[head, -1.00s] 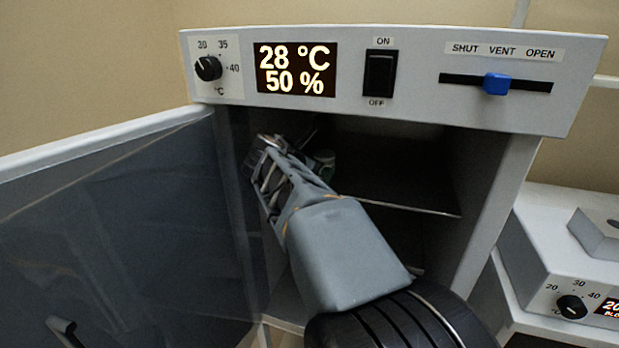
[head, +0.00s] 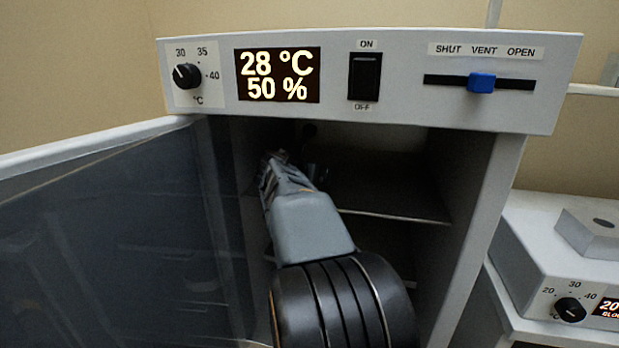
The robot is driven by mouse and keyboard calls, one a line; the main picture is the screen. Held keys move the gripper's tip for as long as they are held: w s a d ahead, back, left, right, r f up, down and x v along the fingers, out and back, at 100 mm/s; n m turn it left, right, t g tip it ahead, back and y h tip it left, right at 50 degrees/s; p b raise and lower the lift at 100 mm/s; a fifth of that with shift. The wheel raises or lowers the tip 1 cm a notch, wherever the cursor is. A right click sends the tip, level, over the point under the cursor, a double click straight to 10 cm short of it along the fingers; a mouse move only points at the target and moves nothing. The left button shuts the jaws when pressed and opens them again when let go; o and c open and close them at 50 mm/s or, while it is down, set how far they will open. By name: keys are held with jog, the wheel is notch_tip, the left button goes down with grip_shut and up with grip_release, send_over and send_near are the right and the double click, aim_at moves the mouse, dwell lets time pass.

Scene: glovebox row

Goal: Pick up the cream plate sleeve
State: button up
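I cannot make out the cream plate sleeve in the head view. My gripper (head: 290,166) reaches into the dark inside of the incubator cabinet (head: 478,235), near its upper left part. Its fingertips are in shadow and partly hidden behind my own arm, so I cannot tell whether they are open or shut, or whether they hold anything. A thin shelf (head: 395,216) crosses the cabinet to the right of my gripper. The part of it that shows looks bare.
The glass door (head: 110,240) stands open at the left, close beside my arm. The control panel (head: 215,110), with a dial, a display, a switch and a blue slider, overhangs the opening. The right wall bounds it. Another instrument (head: 540,265) stands at the right.

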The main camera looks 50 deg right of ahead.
jog(key=c, duration=1.1)
jog(key=shift+o, duration=0.2)
